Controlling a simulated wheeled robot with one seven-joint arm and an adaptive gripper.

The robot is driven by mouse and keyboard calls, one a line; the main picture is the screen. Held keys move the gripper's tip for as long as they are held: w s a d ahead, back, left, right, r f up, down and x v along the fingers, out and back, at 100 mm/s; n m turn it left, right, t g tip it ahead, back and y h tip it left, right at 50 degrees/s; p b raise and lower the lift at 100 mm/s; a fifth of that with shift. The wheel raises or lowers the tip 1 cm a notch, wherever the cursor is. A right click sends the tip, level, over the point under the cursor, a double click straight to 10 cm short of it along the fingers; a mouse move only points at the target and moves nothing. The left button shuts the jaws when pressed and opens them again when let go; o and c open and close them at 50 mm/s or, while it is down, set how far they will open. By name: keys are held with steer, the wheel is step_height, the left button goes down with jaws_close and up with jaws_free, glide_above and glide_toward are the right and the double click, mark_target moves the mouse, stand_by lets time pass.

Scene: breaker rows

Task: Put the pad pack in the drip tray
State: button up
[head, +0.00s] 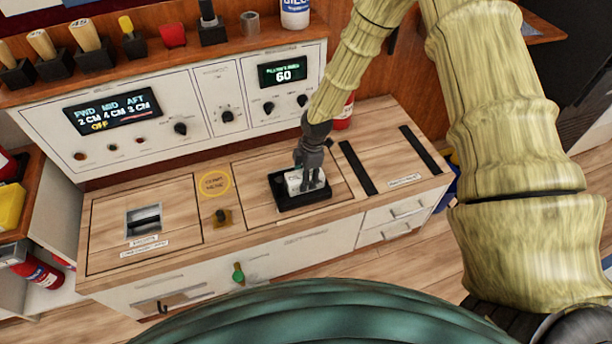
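The drip tray (290,203) is a shallow black tray on the wooden counter top, right of the middle. A small white pack (293,183), which looks like the pad pack, is within the tray's outline. My gripper (310,184) points down over the right part of the pack, with its dark fingers at or in front of it. The fingers hide part of the pack. I cannot tell whether they grip it, or whether the pack rests on the tray floor.
A control panel (205,92) with two displays stands behind the counter, under a shelf of handled tools. Black strips (357,168) lie right of the tray. A small knob (222,216) and a slotted plate (143,220) are to the left. Bare counter lies between them.

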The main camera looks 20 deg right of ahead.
mark_target(311, 173)
steer(key=shift+f, duration=0.1)
steer(key=o, duration=1.1)
steer(key=r, duration=0.4)
steer(key=d+r+p, duration=0.1)
steer(key=r, duration=0.7)
steer(key=shift+d, duration=0.4)
steer(key=s+a+f+m, duration=0.1)
steer(key=s+f+m, duration=0.7)
steer(key=s, duration=0.6)
steer(key=s+a+f+m, duration=0.1)
steer(key=s+f+m, duration=0.5)
steer(key=s+f, duration=0.55)
steer(key=s+d+m, duration=0.1)
steer(key=s, duration=0.2)
steer(key=s+d+m+h, duration=0.1)
steer(key=s+m, duration=0.1)
steer(key=s, duration=0.2)
steer(key=s+d+m, duration=0.1)
steer(key=s+d, duration=0.1)
steer(key=s, duration=0.2)
steer(key=shift+r+m+h, duration=0.3)
steer(key=shift+m+h, duration=0.1)
